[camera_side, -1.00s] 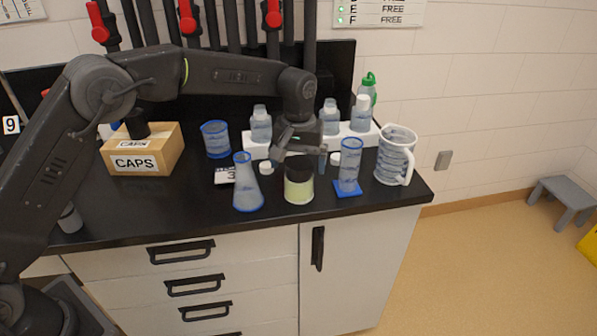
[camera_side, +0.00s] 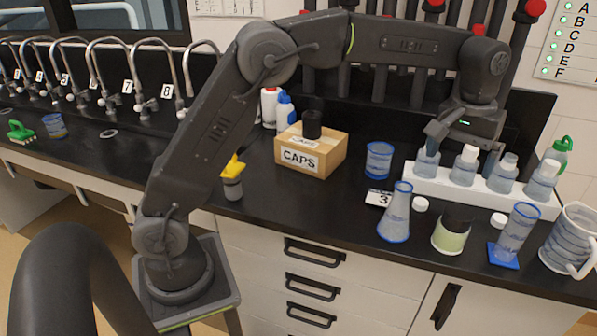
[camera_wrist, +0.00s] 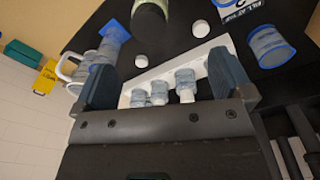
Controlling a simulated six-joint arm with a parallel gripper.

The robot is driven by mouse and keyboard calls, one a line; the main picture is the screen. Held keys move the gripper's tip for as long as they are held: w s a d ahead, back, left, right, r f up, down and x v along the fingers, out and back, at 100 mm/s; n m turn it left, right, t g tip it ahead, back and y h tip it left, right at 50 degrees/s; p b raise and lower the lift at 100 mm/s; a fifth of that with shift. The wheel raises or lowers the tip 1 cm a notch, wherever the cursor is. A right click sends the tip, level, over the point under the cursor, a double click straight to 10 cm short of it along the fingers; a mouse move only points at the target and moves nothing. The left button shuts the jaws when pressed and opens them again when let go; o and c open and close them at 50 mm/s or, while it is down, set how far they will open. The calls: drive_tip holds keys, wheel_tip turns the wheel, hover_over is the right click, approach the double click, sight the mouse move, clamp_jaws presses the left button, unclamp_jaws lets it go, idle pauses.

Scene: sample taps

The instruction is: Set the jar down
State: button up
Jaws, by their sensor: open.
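The jar (camera_side: 452,235), pale green with a dark upper band, stands upright on the black bench near its front edge. It also shows at the top of the wrist view (camera_wrist: 150,10), partly cut off. My gripper (camera_side: 463,150) is open, behind and above the jar, over the white rack (camera_side: 432,188) of bottles. Nothing is clearly held between its fingers. In the wrist view the spread fingers (camera_wrist: 163,82) frame several bottles (camera_wrist: 160,92) in the rack. The jar is apart from my gripper.
A conical flask (camera_side: 396,215) stands left of the jar and a blue-based cylinder (camera_side: 517,232) right of it. White caps (camera_side: 421,204) (camera_side: 499,220) lie nearby. A large jug (camera_side: 572,240), a blue beaker (camera_side: 379,160) and a CAPS box (camera_side: 309,152) also stand on the bench.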

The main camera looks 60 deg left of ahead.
drive_tip(key=s+a+r+m+t, duration=0.15)
drive_tip(key=s+a+r, duration=0.3)
drive_tip(key=s, duration=0.55)
drive_tip(key=s+a+f+m+t, duration=0.1)
drive_tip(key=s+a+f, duration=0.1)
drive_tip(key=s, duration=0.8)
drive_tip(key=s+a+f+m+t, duration=0.1)
drive_tip(key=s+a+f+t, duration=0.1)
drive_tip(key=s, duration=0.8)
drive_tip(key=shift+s+f, duration=0.15)
drive_tip(key=shift+f, duration=0.5)
